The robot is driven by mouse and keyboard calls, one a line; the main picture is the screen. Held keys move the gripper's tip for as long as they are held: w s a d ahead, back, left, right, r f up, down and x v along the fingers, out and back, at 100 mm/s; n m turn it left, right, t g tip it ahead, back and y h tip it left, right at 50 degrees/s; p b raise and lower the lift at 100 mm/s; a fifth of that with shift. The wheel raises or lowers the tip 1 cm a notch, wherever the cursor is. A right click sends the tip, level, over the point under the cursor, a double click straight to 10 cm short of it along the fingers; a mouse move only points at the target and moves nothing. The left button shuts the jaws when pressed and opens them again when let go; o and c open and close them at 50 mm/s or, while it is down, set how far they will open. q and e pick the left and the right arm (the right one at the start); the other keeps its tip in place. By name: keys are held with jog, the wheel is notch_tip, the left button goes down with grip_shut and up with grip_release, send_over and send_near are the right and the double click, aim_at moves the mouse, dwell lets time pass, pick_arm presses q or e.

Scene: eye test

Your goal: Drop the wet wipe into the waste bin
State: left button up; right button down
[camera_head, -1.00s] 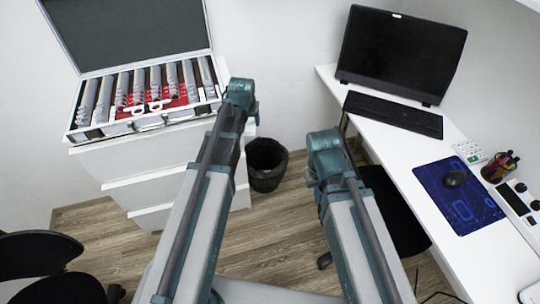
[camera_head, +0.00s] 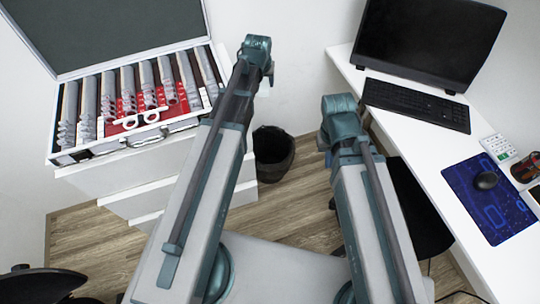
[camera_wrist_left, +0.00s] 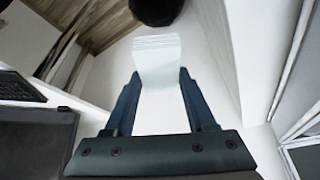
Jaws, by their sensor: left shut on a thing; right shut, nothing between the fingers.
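The waste bin (camera_head: 273,157), dark with a black lining, stands on the floor between the white drawer unit and the desk. A dark round shape at the top of the left wrist view may be its mouth, but I cannot be sure. My left gripper (camera_wrist_left: 158,80) is shut on the white wet wipe (camera_wrist_left: 157,52), which sticks out beyond the fingertips. In the head view I see only my arm links; neither gripper's fingers show, and the wipe is hidden there.
An open case (camera_head: 135,136) of grey tubes, with white-rimmed glasses, sits on the white drawer unit (camera_head: 118,177) at left. At right the white desk (camera_head: 478,266) bears a monitor (camera_head: 428,42), keyboard (camera_head: 415,104) and blue mouse mat (camera_head: 474,209). A dark chair (camera_head: 410,215) stands beneath it.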

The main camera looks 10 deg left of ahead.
pick_arm(q)
jog(key=w+a+f+n+g+y+b, duration=0.1)
jog(key=w+f+n+b, duration=0.2)
jog(key=f+b, duration=1.2)
jog(key=w+a+f+n+g+y+b, duration=0.1)
jog(key=w+f+n+b, duration=0.3)
jog(key=f+b, duration=1.1)
jog(key=w+a+f+n+g+y+b, duration=0.1)
jog(key=w+f+n+b, duration=0.3)
jog(key=f+b, duration=1.1)
jog(key=f+n, duration=0.1)
jog(key=n, duration=0.2)
jog(key=shift+w+f+y+b, duration=0.2)
jog(key=shift+w+y+b, duration=0.1)
jog(key=shift+y, duration=0.1)
notch_tip(320, 180, down, 6)
jog(key=b, duration=0.6)
jog(key=o, duration=1.3)
jog(key=shift+r, duration=0.1)
